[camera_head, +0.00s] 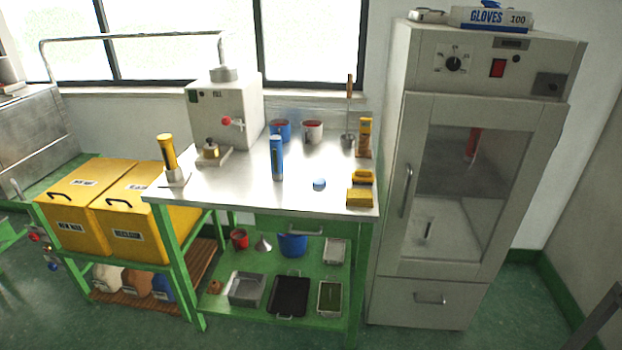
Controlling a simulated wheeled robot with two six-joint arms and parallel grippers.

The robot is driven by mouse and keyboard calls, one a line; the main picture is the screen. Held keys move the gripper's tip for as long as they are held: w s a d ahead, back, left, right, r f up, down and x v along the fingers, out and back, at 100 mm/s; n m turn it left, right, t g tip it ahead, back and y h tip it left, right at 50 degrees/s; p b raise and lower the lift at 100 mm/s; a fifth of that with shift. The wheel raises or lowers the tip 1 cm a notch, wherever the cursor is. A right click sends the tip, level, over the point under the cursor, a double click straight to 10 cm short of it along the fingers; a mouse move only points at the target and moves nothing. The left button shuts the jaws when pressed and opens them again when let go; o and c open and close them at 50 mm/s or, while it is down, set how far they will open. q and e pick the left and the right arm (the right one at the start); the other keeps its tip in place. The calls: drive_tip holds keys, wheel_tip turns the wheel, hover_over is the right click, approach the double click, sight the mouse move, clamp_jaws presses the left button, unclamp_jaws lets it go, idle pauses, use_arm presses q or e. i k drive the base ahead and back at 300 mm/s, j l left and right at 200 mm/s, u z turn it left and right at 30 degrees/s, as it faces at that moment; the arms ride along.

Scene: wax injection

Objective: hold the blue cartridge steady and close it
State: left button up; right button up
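The blue cartridge (277,158) stands upright near the middle of the steel worktop (232,188). Neither of my grippers shows in the head view, and nothing is touching the cartridge.
A white filling machine (226,112) stands behind left. A yellow cartridge (167,152) stands at the left edge. Yellow items (360,192) sit front right. A tall cabinet (470,170) borders the right. The front middle worktop is clear.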

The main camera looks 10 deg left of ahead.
sight(275, 144)
drive_tip(key=i+l+u, duration=0.15)
drive_tip(key=i+l, duration=1.4)
drive_tip(key=i, duration=0.1)
